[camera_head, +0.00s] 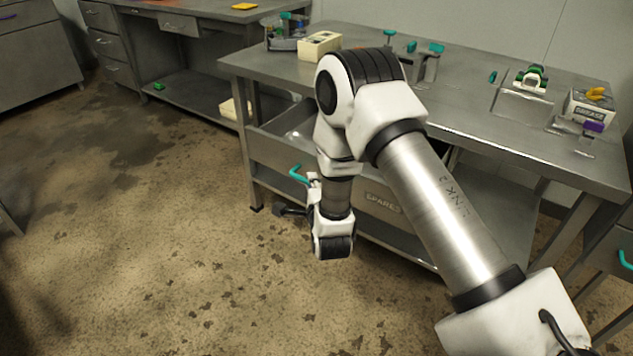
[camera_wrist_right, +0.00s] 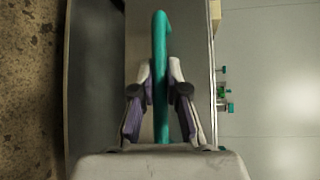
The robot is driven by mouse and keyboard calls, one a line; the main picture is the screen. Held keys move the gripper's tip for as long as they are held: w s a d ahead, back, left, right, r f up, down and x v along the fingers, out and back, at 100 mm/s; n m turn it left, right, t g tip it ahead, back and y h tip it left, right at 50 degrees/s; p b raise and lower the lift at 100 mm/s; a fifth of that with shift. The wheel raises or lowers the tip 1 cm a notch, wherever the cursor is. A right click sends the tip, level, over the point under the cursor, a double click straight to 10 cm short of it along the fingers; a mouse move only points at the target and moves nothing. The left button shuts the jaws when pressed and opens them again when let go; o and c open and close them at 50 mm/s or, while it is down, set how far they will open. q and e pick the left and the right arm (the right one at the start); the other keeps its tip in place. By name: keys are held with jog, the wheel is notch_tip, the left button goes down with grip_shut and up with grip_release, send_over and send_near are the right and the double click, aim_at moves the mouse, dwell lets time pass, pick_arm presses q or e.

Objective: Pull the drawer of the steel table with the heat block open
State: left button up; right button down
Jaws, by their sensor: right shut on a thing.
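The steel table (camera_head: 460,120) stands at the right with a cream block (camera_head: 320,45) on its top, possibly the heat block. Its drawer (camera_head: 270,150), with a front marked SPARES, stands partly out from under the top, and part of its inside shows. The teal handle (camera_head: 298,175) is on the drawer front. My right gripper (camera_head: 308,182) is at the handle, partly hidden by its own wrist. In the right wrist view the fingers (camera_wrist_right: 160,80) are shut on the teal handle (camera_wrist_right: 161,40), one on each side. My left gripper is in neither view.
Racks and small green-topped items (camera_head: 430,60) stand on the tabletop, with a marked box (camera_head: 590,105) at its right end. A second bench (camera_head: 190,30) with drawers is at the back left. The brown floor (camera_head: 150,230) in front is free.

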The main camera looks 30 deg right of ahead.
jog(key=shift+s+a+f, duration=0.1)
jog(key=shift+s+a, duration=0.15)
jog(key=shift+a, duration=0.15)
jog(key=c, duration=1.2)
grip_release()
jog(key=shift+d, duration=0.1)
jog(key=v, duration=1.2)
